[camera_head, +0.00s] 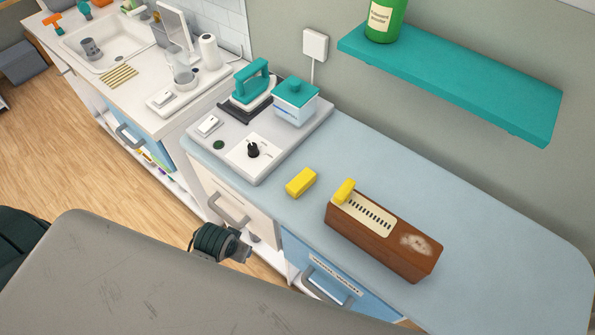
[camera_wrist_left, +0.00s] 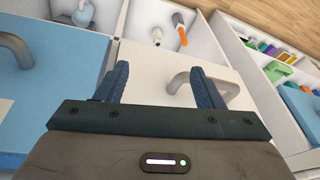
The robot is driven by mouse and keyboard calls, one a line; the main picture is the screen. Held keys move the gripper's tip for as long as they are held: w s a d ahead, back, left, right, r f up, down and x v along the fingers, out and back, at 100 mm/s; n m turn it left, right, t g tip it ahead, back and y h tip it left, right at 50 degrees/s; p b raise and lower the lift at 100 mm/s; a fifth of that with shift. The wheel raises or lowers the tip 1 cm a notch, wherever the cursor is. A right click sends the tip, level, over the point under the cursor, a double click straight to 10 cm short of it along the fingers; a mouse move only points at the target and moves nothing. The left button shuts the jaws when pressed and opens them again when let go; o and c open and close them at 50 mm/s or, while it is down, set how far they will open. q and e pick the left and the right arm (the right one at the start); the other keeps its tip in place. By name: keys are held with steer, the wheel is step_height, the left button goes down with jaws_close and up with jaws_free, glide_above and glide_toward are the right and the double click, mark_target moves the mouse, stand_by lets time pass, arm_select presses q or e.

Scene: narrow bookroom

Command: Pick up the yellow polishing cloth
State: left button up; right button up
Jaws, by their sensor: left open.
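One yellow block-like piece (camera_head: 301,182) is flat on the counter, left of the wooden box. A smaller yellow piece (camera_head: 343,190) rests at the near left end of the brown wooden box (camera_head: 380,235). I cannot tell for certain which is the polishing cloth. My left gripper (camera_head: 240,248) is in front of the drawers, below the counter edge and apart from both pieces. In the left wrist view my left gripper (camera_wrist_left: 160,85) is open and empty, with drawer fronts beyond it. My right gripper is not seen.
A grey tray (camera_head: 235,165) with a teal iron (camera_head: 251,85) and a teal-lidded white container (camera_head: 296,102) stands left on the counter. A teal shelf (camera_head: 460,75) overhangs the back. Drawer handles (camera_head: 230,213) stick out near the gripper. The counter's right end is clear.

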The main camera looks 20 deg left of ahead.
arm_select(q)
steer(key=w+d+r+m+p, duration=0.1)
steer(key=w+d+r, duration=0.15)
steer(key=r, duration=0.45)
steer(key=w+d+r+p, duration=0.2)
steer(key=w+r, duration=0.1)
steer(key=r, duration=0.5)
steer(key=m+h, duration=0.3)
glide_toward(301, 179)
steer(key=shift+s+d+r+t+p, duration=0.2)
steer(key=shift+s+r+t+p, duration=0.1)
steer(key=shift+t, duration=0.1)
steer(key=shift+w+d+f, duration=0.15)
steer(key=shift+f, duration=0.1)
steer(key=p+x, duration=0.1)
steer(key=x, duration=0.4)
steer(key=shift+f+p, duration=0.3)
steer(key=shift+p, duration=0.15)
steer(key=x, duration=0.1)
steer(key=p+x, duration=0.1)
steer(key=x, duration=0.1)
steer(key=shift+a+f+p, duration=0.2)
steer(key=shift+f+p, duration=0.1)
steer(key=shift+p, duration=0.05)
steer(key=shift+w+f, duration=0.15)
steer(key=shift+f, duration=0.45)
steer(key=c, duration=1.1)
steer(key=shift+o, duration=0.2)
